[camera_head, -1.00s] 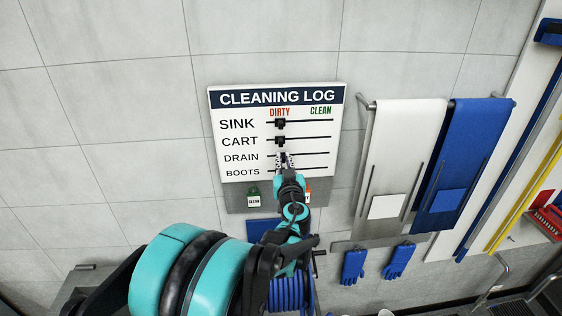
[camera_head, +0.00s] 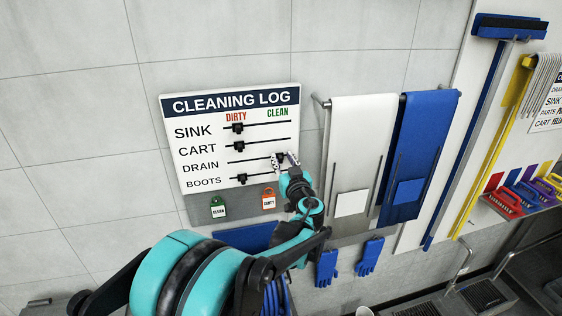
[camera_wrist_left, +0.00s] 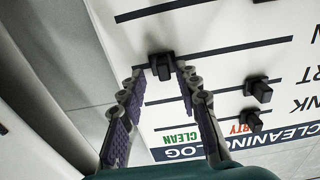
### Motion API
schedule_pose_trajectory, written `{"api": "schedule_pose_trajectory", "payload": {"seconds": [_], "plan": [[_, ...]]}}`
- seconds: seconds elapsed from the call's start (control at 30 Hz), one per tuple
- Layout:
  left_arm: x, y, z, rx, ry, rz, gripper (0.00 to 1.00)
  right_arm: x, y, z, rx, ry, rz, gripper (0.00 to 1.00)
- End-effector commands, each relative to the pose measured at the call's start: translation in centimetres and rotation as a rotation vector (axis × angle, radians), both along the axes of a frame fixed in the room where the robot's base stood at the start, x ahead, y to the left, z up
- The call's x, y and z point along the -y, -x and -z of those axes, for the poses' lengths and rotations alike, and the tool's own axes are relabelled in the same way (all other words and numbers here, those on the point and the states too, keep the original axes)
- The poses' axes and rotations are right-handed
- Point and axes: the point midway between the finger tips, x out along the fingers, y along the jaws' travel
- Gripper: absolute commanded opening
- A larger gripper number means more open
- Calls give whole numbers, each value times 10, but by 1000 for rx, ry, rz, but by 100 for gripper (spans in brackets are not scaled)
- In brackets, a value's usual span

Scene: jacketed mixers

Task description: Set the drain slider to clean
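The cleaning log board (camera_head: 185,110) hangs on the wall with four slider rows. The black drain slider (camera_head: 278,158) stands toward the right, CLEAN side of its line. My left gripper (camera_head: 286,159) is at it, with one fingertip on each side. In the left wrist view, the drain slider (camera_wrist_left: 161,67) sits between the spread fingertips near the end of its line. Narrow gaps seem to show on both sides. My right gripper is not in view.
The sink slider (camera_head: 238,128), cart slider (camera_head: 239,146) and boots slider (camera_head: 242,179) stand toward DIRTY. A green tag (camera_head: 218,208) and an orange tag (camera_head: 268,199) hang below. White (camera_head: 350,150) and blue aprons (camera_head: 420,150) hang to the right.

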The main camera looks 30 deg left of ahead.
Motion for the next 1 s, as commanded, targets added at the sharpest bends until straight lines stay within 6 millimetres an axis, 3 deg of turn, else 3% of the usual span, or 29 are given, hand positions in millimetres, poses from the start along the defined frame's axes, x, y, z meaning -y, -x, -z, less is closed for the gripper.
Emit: {"api": "schedule_pose_trajectory", "payload": {"seconds": [0.37,0.8,1.0], "plan": [[9,8,0,0,0,0,33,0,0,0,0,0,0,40],[76,65,1,0,0,4,33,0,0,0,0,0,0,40],[89,78,1,-1,-1,0,33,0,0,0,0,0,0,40]]}}
